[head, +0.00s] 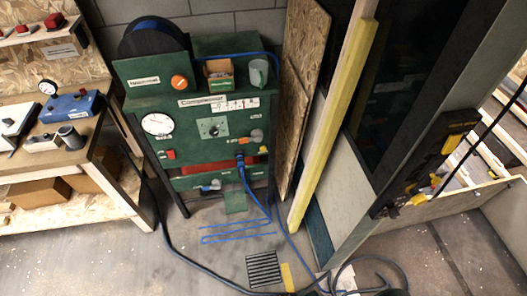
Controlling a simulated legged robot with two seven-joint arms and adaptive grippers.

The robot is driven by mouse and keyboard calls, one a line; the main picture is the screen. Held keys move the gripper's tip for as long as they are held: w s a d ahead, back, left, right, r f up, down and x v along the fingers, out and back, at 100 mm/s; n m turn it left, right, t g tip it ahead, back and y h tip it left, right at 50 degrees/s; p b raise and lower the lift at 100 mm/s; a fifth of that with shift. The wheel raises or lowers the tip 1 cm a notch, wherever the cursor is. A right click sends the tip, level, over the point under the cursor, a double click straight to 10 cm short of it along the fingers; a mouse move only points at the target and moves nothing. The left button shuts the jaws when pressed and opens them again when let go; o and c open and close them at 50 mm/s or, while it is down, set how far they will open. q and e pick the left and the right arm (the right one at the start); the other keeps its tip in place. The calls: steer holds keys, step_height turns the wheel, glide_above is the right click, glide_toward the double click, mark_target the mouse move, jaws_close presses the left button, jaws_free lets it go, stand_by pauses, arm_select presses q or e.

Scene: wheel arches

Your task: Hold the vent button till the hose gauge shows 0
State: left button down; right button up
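A green compressor panel (215,146) labelled "Compressor" stands at the back centre. A large round white gauge (157,124) is on its left side; its reading is too small to tell. A red button (171,154) sits below that gauge. A blue hose (247,185) hangs from a coupling (240,161) on the panel's right side and runs down to the floor. A small round gauge (47,87) stands on the left bench. I cannot tell which control is the vent button or which gauge is the hose gauge. Neither of my grippers is in view.
A bench (112,165) with a blue tool (70,106) stands at the left, cardboard boxes below. A yellow-edged post (331,130) and dark panels stand to the right of the compressor. Hoses and a floor grate (263,269) lie in front; the left floor is mostly clear.

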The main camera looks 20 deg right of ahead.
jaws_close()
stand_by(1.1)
